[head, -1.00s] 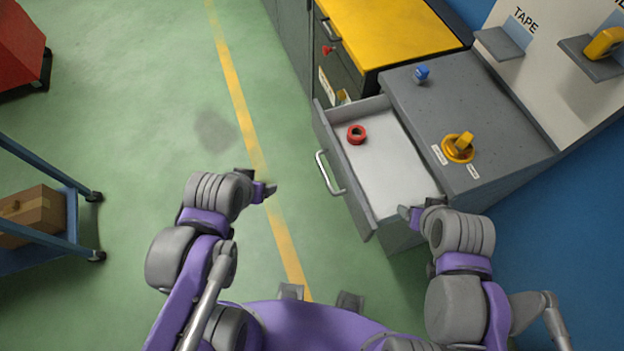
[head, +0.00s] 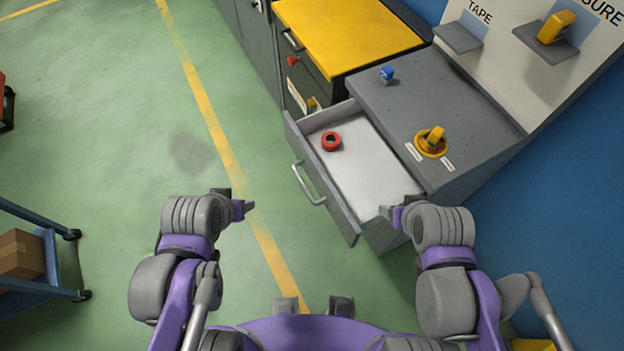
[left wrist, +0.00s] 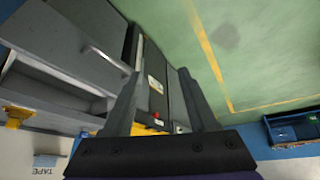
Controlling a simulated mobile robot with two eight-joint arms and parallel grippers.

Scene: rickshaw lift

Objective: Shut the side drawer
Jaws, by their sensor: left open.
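The side drawer (head: 322,178) is pulled out of the grey cabinet, with its metal handle (head: 308,186) on the front. A red ring, perhaps a tape roll (head: 331,141), lies inside on the pale drawer floor. My left gripper (head: 245,206) is open and empty over the floor, left of the drawer front and apart from it. In the left wrist view my left gripper (left wrist: 160,100) has its fingers spread, with the drawer's handle (left wrist: 105,58) to their left. My right gripper (head: 392,212) is by the drawer's near corner; its fingers are too small to read, and contact is unclear.
The grey cabinet top (head: 430,105) carries a yellow rotary knob (head: 431,141) and a blue item (head: 387,74). A yellow-topped cabinet (head: 350,35) stands beyond. A blue cart (head: 45,265) with a cardboard box is at the left. Green floor is clear before the drawer.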

